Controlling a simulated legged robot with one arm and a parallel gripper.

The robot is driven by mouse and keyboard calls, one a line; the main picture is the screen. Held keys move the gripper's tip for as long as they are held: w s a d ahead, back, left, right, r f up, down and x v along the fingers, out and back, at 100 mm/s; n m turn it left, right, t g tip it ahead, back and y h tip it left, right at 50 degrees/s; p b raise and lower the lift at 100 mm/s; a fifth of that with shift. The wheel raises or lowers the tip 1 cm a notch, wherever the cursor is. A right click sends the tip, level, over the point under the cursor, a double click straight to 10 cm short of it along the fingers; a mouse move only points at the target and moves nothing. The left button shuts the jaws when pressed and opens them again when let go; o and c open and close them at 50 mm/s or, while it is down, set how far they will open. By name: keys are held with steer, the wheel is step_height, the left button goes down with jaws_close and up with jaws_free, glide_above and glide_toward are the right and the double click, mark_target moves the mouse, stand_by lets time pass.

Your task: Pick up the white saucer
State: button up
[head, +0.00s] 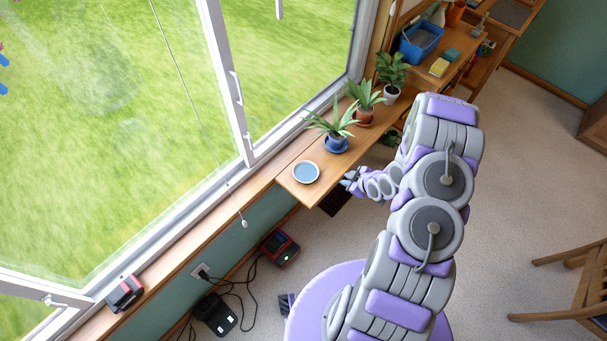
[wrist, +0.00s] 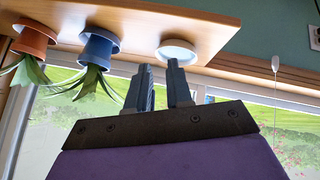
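The white saucer (head: 306,172) lies near the front end of the wooden sill shelf, with a pale rim and a bluish-looking centre in the head view. In the wrist view, which looks upside down, the saucer (wrist: 178,51) is just beyond my fingertips, its lower edge partly covered by one finger. My gripper (head: 350,182) is at the shelf's edge, to the right of the saucer and apart from it. In the wrist view my gripper (wrist: 159,66) has a gap between its two fingers, with nothing held.
A plant in a blue pot (head: 336,144) stands close behind the saucer, with more potted plants farther along the shelf (head: 310,193). The window (head: 245,90) borders its left side. A red charger (head: 280,248) and cables are low near the wall. A wooden chair (head: 575,290) stands right.

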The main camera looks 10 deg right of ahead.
step_height(320, 180, down, 5)
steer(key=s+a+t+y, duration=0.2)
steer(key=a, duration=0.1)
steer(key=t+y+b, duration=0.1)
steer(key=t, duration=0.2)
glide_toward(297, 179)
steer(key=w, duration=0.1)
steer(key=w+a+f+b, duration=0.1)
steer(key=shift+w+a+m+g+b, duration=0.3)
steer(key=shift+w, duration=0.05)
steer(key=shift+w+f, duration=0.1)
steer(key=shift+w, duration=0.25)
steer(key=shift+w+d+f, duration=0.1)
steer(key=shift+w+d, duration=0.2)
steer(key=shift+d, duration=0.15)
steer(key=shift+w+a+f+b, duration=0.15)
steer(key=shift+w+b, duration=0.15)
steer(key=shift+b, duration=0.1)
steer(key=w+a, duration=0.1)
steer(key=w+a+f+b, duration=0.1)
steer(key=w+a, duration=0.1)
steer(key=shift+a+f, duration=0.25)
steer(key=shift+d, duration=0.55)
steer(key=shift+c, duration=0.4)
jaws_close()
steer(key=shift+a, duration=0.3)
